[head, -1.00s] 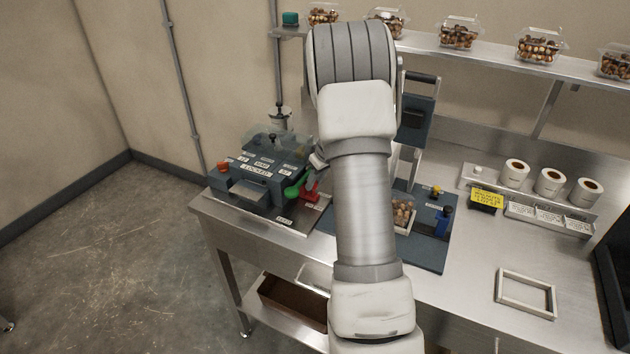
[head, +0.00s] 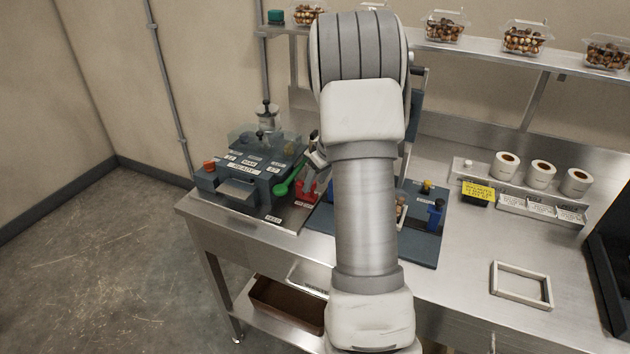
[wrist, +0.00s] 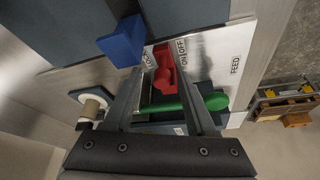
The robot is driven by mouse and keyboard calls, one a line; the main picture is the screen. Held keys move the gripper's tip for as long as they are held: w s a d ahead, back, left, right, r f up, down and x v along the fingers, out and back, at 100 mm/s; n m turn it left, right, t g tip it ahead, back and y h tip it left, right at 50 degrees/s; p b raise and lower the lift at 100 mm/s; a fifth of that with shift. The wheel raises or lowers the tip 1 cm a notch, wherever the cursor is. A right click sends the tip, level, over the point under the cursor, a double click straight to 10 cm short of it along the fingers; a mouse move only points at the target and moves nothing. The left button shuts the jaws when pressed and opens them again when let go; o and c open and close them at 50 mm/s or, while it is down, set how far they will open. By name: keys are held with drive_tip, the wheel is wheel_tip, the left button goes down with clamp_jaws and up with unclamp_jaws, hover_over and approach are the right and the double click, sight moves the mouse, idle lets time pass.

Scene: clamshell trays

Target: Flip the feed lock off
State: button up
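The feed lock is a red lever (wrist: 165,72) on a metal plate labelled LOCK, ON, OFF and FEED in the wrist view. In the head view the red part (head: 307,190) stands at the right side of the blue-grey machine. A green handle (wrist: 180,104) lies just below the red lever, and it also shows in the head view (head: 287,187). My gripper (wrist: 161,78) is open, its two fingers reaching to either side of the red lever. I cannot tell whether they touch it. In the head view my arm hides most of the gripper.
A blue block (wrist: 122,42) is close beside the left finger in the wrist view. The blue-grey machine (head: 240,170) stands at the bench's left end. A yellow sign (head: 478,192), label rolls (head: 541,173) and a square frame (head: 521,285) are on the right.

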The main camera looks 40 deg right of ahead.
drive_tip(key=a+v, duration=0.1)
drive_tip(key=v, duration=1.6)
drive_tip(key=shift+d+r+p, duration=0.2)
drive_tip(key=shift+d+p, duration=0.2)
drive_tip(key=shift+d, duration=0.1)
drive_tip(key=shift+s, duration=0.1)
drive_tip(key=s+a+r+p, duration=0.1)
drive_tip(key=s+a+r, duration=0.15)
drive_tip(key=a, duration=0.45)
drive_tip(key=s+a+r+p, duration=0.1)
drive_tip(key=s+a, duration=0.2)
drive_tip(key=a, duration=0.4)
drive_tip(key=s+a+r+p, duration=0.1)
drive_tip(key=s+a+r, duration=0.1)
drive_tip(key=a, duration=0.5)
drive_tip(key=s+a+b, duration=0.1)
drive_tip(key=s+a, duration=0.2)
drive_tip(key=s, duration=0.3)
drive_tip(key=s+a+f+m+t+b, duration=0.1)
drive_tip(key=s+a, duration=0.3)
drive_tip(key=s, duration=0.2)
drive_tip(key=shift+a+f+m+h+b, duration=0.25)
drive_tip(key=shift+a+m+h+b, duration=0.05)
drive_tip(key=shift+a, duration=0.05)
